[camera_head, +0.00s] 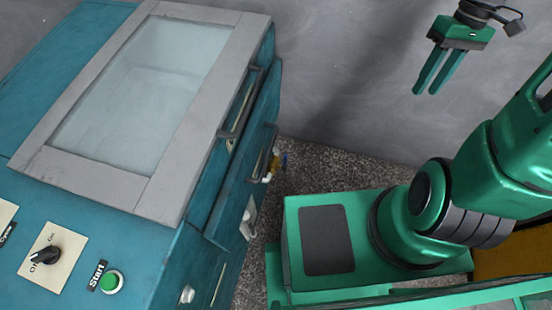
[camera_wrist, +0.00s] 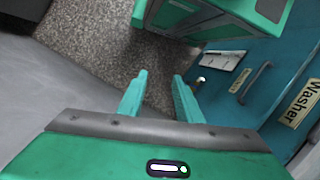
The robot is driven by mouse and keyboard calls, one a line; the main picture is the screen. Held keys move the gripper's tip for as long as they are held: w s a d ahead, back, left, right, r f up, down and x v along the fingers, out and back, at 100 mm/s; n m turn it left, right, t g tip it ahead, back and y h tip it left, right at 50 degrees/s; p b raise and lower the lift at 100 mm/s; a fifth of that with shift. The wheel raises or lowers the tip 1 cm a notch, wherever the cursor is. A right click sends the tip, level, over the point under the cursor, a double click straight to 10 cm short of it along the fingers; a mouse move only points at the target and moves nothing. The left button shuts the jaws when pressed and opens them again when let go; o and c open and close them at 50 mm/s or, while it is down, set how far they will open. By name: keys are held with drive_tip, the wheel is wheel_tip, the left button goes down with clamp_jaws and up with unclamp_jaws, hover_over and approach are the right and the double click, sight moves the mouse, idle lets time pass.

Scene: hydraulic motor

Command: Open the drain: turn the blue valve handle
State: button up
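In the wrist view my gripper (camera_wrist: 161,77) also shows open, with only floor seen between the fingertips. A small pale fitting (camera_wrist: 201,80) shows just right of the fingers there; I cannot tell whether it is the valve, and no blue handle stands out.
The washer has a glass lid (camera_head: 130,95), dark side handles (camera_head: 240,105), a black switch (camera_head: 45,255) and a green start button (camera_head: 111,282). My green base stands beside it. Speckled floor (camera_head: 325,165) lies between washer and grey wall (camera_head: 340,60). A "Washer" label (camera_wrist: 302,103) shows in the wrist view.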

drive_tip(key=w+a+f+n+g+y, duration=0.25)
drive_tip(key=w+f+n, duration=0.4)
drive_tip(key=f, duration=0.45)
drive_tip(key=n+y, duration=1.3)
approach(284, 163)
wheel_tip(284, 163, up, 4)
drive_tip(key=a, duration=0.3)
drive_tip(key=shift+m+t, duration=0.25)
drive_tip(key=shift+t, duration=0.1)
drive_tip(key=x, duration=1)
drive_tip(key=shift+s+a+f, duration=0.1)
drive_tip(key=shift+s, duration=0.2)
drive_tip(key=shift+c, duration=0.4)
clamp_jaws()
